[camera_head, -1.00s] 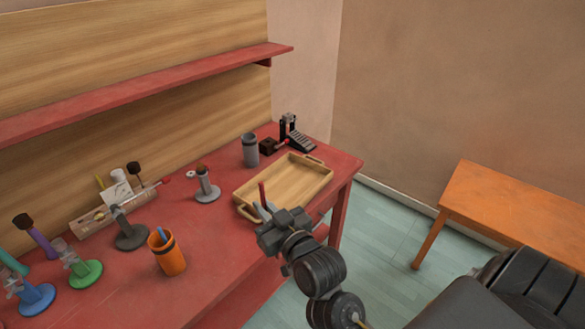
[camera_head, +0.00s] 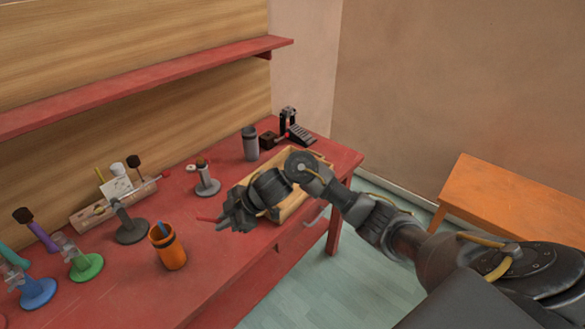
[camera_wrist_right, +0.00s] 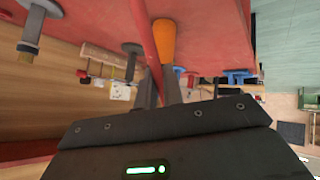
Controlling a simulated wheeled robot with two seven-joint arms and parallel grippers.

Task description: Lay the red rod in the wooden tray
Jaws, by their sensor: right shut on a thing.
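My right gripper (camera_head: 224,222) is shut on the thin red rod (camera_head: 207,219), above the red table and left of the tray. In the head view only a short end of the rod sticks out to the left of the jaws. In the right wrist view the rod (camera_wrist_right: 146,45) runs up from between the fingers (camera_wrist_right: 160,88). The wooden tray (camera_head: 291,207) is on the table's right part. My right arm passes over it and hides much of its inside. My left gripper is not in view.
An orange cup (camera_head: 169,249) stands left of the gripper. A grey stand (camera_head: 206,182), a grey cup (camera_head: 250,144) and a black pedal (camera_head: 296,131) are behind. Several coloured stands and a wooden rack (camera_head: 87,219) fill the left. A red shelf (camera_head: 150,84) hangs above.

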